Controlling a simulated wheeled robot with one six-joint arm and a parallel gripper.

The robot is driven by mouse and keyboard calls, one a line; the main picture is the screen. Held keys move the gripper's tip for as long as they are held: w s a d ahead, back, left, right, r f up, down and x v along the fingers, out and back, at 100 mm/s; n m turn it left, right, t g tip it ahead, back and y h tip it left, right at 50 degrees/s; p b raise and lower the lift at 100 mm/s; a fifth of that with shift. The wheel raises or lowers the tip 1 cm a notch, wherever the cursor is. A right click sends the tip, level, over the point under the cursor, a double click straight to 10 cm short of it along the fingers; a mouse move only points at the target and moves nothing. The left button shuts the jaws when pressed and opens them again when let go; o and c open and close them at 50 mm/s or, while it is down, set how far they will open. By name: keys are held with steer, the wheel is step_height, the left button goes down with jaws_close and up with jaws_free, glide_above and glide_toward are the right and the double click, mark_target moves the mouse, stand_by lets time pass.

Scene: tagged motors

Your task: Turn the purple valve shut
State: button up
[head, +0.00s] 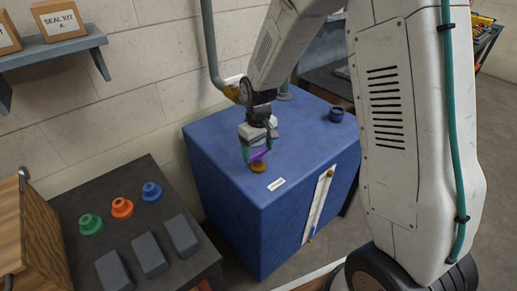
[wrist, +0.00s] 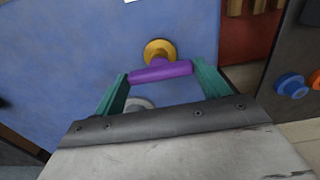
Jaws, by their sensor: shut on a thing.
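The purple valve (head: 259,155) is a bar-shaped handle above a round brass base (head: 258,167) on top of a blue cabinet (head: 245,120). In the wrist view the purple valve (wrist: 160,71) lies crosswise between my two teal fingers, with the brass base (wrist: 160,50) just beyond it. My gripper (head: 258,155) points down over the cabinet top and is shut on the valve handle, a finger at each end of the bar. The stem under the handle is mostly hidden.
A dark bench (head: 140,245) at the left front carries green (head: 89,224), orange (head: 122,207) and blue (head: 151,192) knobs and several grey blocks. A small white label (head: 276,184) lies near the valve. A dark blue cap (head: 336,115) stands at the cabinet's back right. A pipe (head: 211,45) runs down the wall behind.

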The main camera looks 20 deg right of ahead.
mark_target(258, 152)
steer(key=shift+w, duration=0.1)
steer(key=o, duration=1)
step_height(258, 152, up, 8)
steer(key=shift+f, duration=0.1)
steer(key=s+d+r+m, duration=0.1)
steer(key=s+r, duration=0.4)
steer(key=s, duration=0.5)
steer(key=s+d+r+m+t, duration=0.1)
steer(key=s+r, duration=0.4)
steer(key=s, duration=0.5)
steer(key=s+d+r+m, duration=0.1)
steer(key=s+r, duration=0.4)
steer(key=s, duration=0.5)
steer(key=shift+s+d+r+m, duration=0.1)
steer(key=shift+r+m, duration=0.1)
steer(key=shift+m, duration=0.2)
